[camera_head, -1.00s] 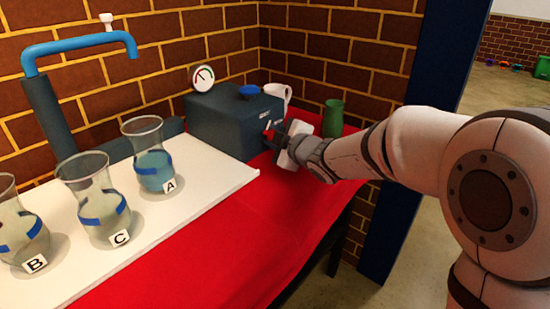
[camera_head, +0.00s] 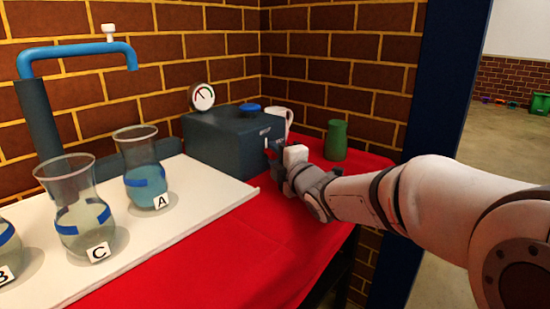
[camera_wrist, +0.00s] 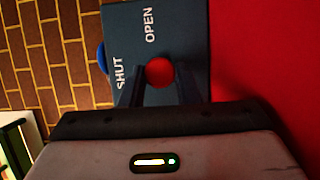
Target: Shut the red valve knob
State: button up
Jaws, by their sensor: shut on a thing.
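The red valve knob (camera_wrist: 159,71) is on the face of a dark blue-grey box (camera_wrist: 187,35). My gripper (camera_wrist: 160,84) is shut on the knob. Which word the knob points to cannot be told, as only its round red end shows. In the head view my gripper (camera_head: 274,157) is at the right face of the box (camera_head: 218,150), and it and the wrist mostly hide the knob.
A gauge (camera_head: 202,96) and a blue knob (camera_head: 249,107) are on the box. A white mug (camera_head: 279,117) and green vase (camera_head: 336,141) stand behind my wrist. Glass vases A (camera_head: 146,180) and C (camera_head: 82,215) stand on a white board (camera_head: 215,200) under a blue tap (camera_head: 75,53). The red cloth in front is clear.

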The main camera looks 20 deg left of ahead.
dwell(0.4)
jog(key=o, duration=0.9)
jog(key=shift+o, duration=0.2)
jog(key=p+v, duration=0.2)
jog(key=v, duration=0.4)
jog(key=shift+s+d+r, duration=0.1)
jog(key=shift+s+d, duration=0.1)
jog(key=shift+d, duration=0.1)
jog(key=shift+s+d, duration=0.4)
jog(key=shift+s, duration=0.05)
